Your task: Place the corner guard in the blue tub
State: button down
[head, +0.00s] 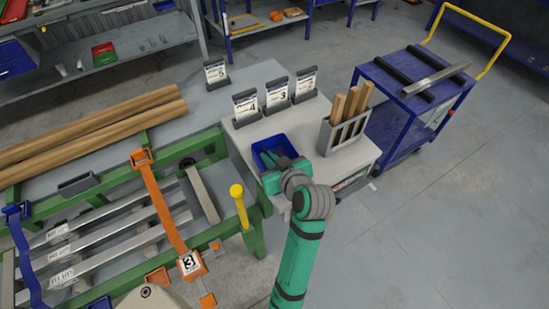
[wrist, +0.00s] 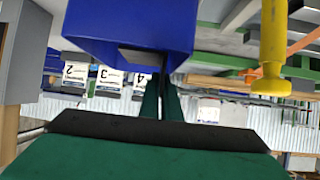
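The blue tub (head: 262,145) stands open on the pale side table, near its front left. My gripper (head: 285,161) is over the tub's front part and hides some of it. In the wrist view the tub (wrist: 100,30) fills the upper middle, just beyond the fingertips. My green fingers (wrist: 162,90) are close together there, with a thin dark piece between them. This looks like the dark grey corner guard (wrist: 142,57), with one flat side showing against the tub. I cannot tell whether it touches the tub. In the head view my gripper hides it.
A grey holder with wooden pieces (head: 345,130) stands right of the tub. Numbered card stands (head: 278,95) line the table's back. A yellow-handled post (head: 238,195) rises at the left, beside the green frame (head: 215,235). A blue cart (head: 400,100) is farther right.

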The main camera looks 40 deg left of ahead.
jog(key=shift+w+a+f, duration=0.15)
jog(key=shift+w+f, duration=0.35)
jog(key=shift+f, duration=0.2)
jog(key=shift+w+f, duration=0.15)
jog(key=shift+f, duration=0.75)
jog(key=shift+w+f, duration=0.1)
jog(key=shift+f, duration=0.75)
jog(key=shift+f, duration=0.15)
jog(key=c, duration=2.3)
grip_release()
jog(key=shift+a, duration=0.1)
jog(key=shift+s+d+r, duration=0.1)
jog(key=shift+d+r, duration=0.15)
jog(key=v, duration=1.1)
jog(key=shift+s+d, duration=0.15)
jog(key=shift+d, duration=0.1)
